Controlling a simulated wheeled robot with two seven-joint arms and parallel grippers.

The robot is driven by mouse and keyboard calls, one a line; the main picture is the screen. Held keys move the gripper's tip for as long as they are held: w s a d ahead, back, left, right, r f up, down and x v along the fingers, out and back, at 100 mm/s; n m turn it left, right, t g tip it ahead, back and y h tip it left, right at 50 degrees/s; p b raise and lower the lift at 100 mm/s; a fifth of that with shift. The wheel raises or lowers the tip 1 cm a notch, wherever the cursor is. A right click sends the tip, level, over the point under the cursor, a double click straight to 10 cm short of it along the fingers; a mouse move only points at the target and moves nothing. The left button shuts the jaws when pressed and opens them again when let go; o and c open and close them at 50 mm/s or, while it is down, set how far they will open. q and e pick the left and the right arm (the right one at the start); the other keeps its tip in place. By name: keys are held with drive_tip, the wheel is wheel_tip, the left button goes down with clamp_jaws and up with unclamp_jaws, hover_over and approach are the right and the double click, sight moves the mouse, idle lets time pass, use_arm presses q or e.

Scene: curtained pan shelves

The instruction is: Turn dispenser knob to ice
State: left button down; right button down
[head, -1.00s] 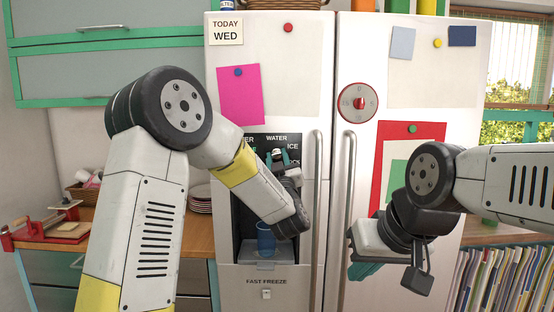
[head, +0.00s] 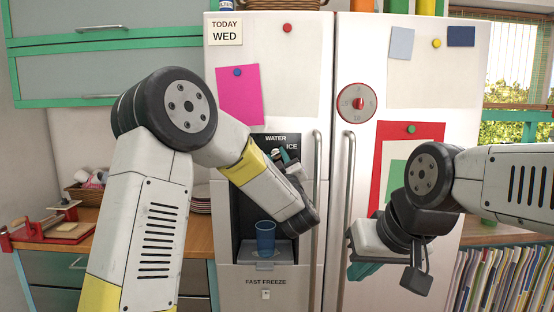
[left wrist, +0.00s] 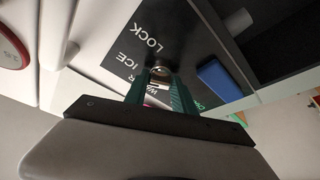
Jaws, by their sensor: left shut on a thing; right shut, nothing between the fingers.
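The dispenser knob (head: 276,153) is small and sits on the dark label panel (head: 268,140) of the white fridge. WATER is printed above it and ICE to its right. My left gripper (head: 284,156) is shut on the knob, its teal fingers tilted in the head view. In the left wrist view the knob's metallic end (left wrist: 161,71) shows between the fingertips, near the words LOCK and ICE. The knob's pointing direction is mostly hidden. My right gripper (head: 362,270) is shut and empty, in front of the right fridge door.
A blue cup (head: 265,238) stands in the dispenser recess below my left gripper. Two long vertical door handles (head: 317,215) run just to the right. A red round dial (head: 357,103) is on the right door. A counter (head: 200,235) stands at the left.

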use_arm(q)
drive_tip(key=c, duration=1)
unclamp_jaws()
drive_tip(key=shift+c, duration=0.2)
drive_tip(key=v, duration=0.7)
drive_tip(key=shift+s+f, duration=0.2)
drive_tip(key=shift+s, duration=0.15)
drive_tip(key=s+a+f+m+g+h, duration=0.2)
drive_tip(key=s+a+g, duration=0.3)
drive_tip(key=s, duration=0.4)
drive_tip(key=s+a+f+m+g+h, duration=0.2)
drive_tip(key=s+a+f+m+g, duration=0.2)
drive_tip(key=s, duration=0.6)
drive_tip(key=s+a+f+m+g+h, duration=0.2)
drive_tip(key=s+a+g, duration=0.4)
drive_tip(key=s, duration=0.3)
drive_tip(key=shift+s+a+f+m+h, duration=0.3)
drive_tip(key=shift+s+f+m+h, duration=0.1)
drive_tip(key=shift+f+m, duration=0.25)
